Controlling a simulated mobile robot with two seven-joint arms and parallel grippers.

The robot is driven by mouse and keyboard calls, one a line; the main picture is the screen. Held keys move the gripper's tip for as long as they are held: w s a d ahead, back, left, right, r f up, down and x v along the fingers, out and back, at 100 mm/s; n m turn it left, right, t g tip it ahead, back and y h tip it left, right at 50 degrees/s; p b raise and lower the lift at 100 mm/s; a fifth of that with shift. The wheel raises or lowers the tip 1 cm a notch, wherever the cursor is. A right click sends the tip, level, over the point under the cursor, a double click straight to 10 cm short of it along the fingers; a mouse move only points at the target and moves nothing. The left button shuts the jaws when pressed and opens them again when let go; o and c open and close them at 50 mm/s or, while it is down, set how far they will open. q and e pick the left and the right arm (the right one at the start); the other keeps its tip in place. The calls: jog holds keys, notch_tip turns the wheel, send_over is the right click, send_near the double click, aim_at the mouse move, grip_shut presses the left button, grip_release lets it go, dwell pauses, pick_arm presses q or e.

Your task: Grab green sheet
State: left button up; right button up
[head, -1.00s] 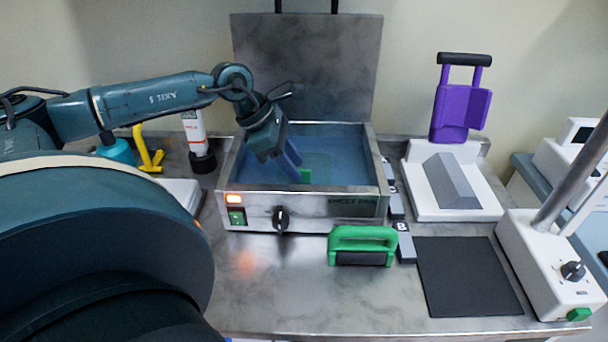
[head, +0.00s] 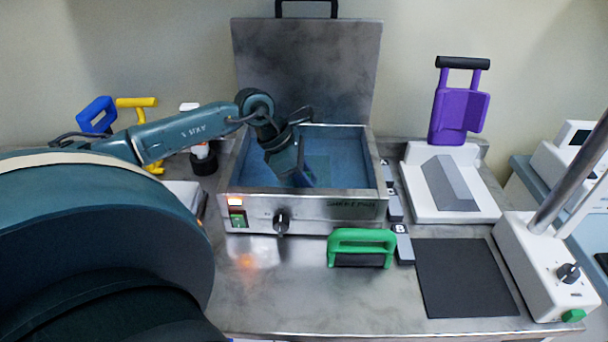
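The heated pan (head: 356,209) is a steel box with its lid (head: 305,70) raised and blue inside. A faint greenish patch (head: 320,166), which looks like the green sheet, shows low in the pan beside my gripper; its edges are hard to make out. My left gripper (head: 303,182) reaches down into the pan from the left, near the front wall. Its fingertips are dark and partly hidden, so I cannot tell whether they are open or touch the sheet. My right gripper is not in view.
A green-handled block (head: 361,240) stands in front of the pan. A black mat (head: 466,277) lies to its right. A grey wedge on a white base (head: 424,205), a purple holder (head: 459,113) and a white device (head: 545,262) stand right. Blue (head: 97,115) and yellow (head: 137,103) handles are back left.

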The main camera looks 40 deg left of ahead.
pick_arm(q)
grip_shut()
